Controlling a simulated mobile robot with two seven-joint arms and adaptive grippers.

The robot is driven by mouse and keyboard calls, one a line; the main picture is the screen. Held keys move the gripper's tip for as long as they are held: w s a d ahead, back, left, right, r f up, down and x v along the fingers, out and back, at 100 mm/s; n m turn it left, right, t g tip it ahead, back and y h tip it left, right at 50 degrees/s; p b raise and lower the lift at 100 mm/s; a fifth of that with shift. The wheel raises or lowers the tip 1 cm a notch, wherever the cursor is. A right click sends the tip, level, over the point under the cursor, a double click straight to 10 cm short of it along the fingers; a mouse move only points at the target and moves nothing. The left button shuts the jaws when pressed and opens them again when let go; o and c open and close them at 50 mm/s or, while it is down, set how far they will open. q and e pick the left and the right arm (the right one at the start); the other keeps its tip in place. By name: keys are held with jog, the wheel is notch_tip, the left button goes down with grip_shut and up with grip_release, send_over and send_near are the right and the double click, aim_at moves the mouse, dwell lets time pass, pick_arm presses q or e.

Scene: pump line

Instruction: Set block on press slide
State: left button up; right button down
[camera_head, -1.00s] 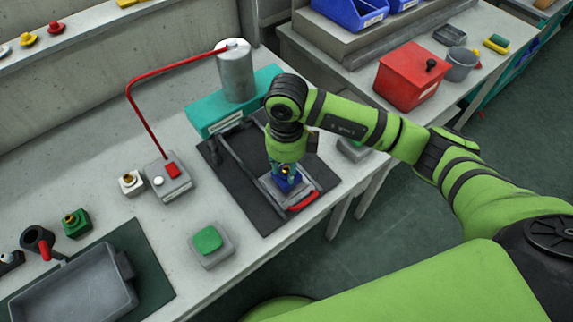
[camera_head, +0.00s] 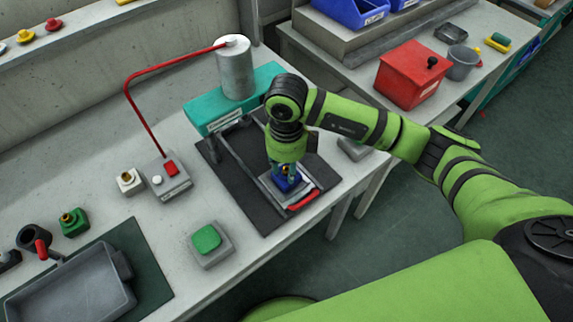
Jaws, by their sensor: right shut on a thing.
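A blue block (camera_head: 285,184) with a small brass-coloured part on top is at the grey press slide (camera_head: 268,188), near the slide's red handle (camera_head: 304,200). My right gripper (camera_head: 286,173) points straight down and is shut on the block. The block is on or just above the slide; the view does not show clearly whether it touches. The press has a teal body (camera_head: 210,110), a grey cylinder (camera_head: 236,72) and a dark base (camera_head: 240,195). My left gripper is not in view.
A grey box with a green button (camera_head: 206,239) stands in front of the press. A control box (camera_head: 168,178) with a red switch and red cable is at left. A grey tray (camera_head: 70,295) lies at lower left. A red bin (camera_head: 410,75) stands on the right table.

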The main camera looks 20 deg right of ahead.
jog(key=shift+f+b, duration=0.3)
jog(key=shift+b, duration=0.05)
dwell(0.5)
jog(key=shift+c, duration=2.1)
grip_release()
jog(key=shift+r, duration=0.15)
jog(key=shift+r+p, duration=2.15)
jog(key=shift+r, duration=1.3)
jog(key=shift+a+f, duration=0.1)
